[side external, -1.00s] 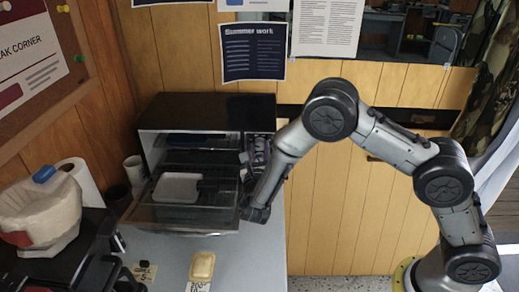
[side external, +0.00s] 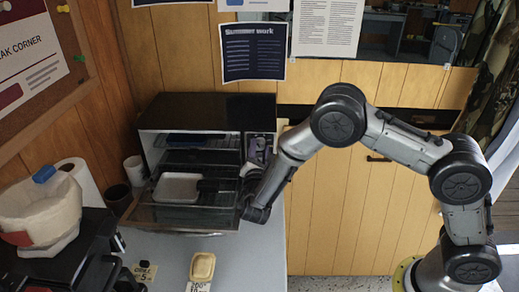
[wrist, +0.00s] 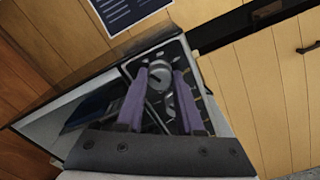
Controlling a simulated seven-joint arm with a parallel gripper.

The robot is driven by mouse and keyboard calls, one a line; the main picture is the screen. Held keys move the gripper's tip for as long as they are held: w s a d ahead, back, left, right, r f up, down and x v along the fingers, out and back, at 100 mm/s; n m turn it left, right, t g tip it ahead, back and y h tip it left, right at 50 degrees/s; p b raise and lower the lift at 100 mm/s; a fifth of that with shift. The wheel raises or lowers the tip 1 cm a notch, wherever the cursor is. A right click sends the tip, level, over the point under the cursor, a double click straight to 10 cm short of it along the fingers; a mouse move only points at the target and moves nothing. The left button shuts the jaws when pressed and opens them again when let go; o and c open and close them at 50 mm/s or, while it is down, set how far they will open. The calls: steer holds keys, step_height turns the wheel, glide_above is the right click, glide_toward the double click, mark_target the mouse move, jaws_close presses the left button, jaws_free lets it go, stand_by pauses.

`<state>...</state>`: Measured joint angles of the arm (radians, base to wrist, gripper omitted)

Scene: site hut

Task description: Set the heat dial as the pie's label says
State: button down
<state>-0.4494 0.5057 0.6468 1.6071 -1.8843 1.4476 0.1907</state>
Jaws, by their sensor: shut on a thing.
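The pie (side external: 202,266) is a small pale-yellow block on the grey counter. Its label (side external: 198,287) lies in front of it, cut off by the picture edge; it seems to read 200 and a second line I cannot read fully. The oven (side external: 205,106) stands at the back with its glass door down. Its control panel (side external: 261,148) is on the right side. My gripper (wrist: 160,80) is shut on a silver round dial (wrist: 159,69) on that panel, with a finger on either side. The dial's scale is too small to read.
A white tray (side external: 177,187) sits in the open oven. The lowered glass door (side external: 182,215) juts over the counter. Wood-panel wall is behind.

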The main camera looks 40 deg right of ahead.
steer(key=m, duration=0.5)
steer(key=shift+m, duration=0.3)
steer(key=m, duration=0.4)
steer(key=shift+m, duration=0.3)
steer(key=c, duration=0.5)
jaws_free()
steer(key=shift+c, duration=0.2)
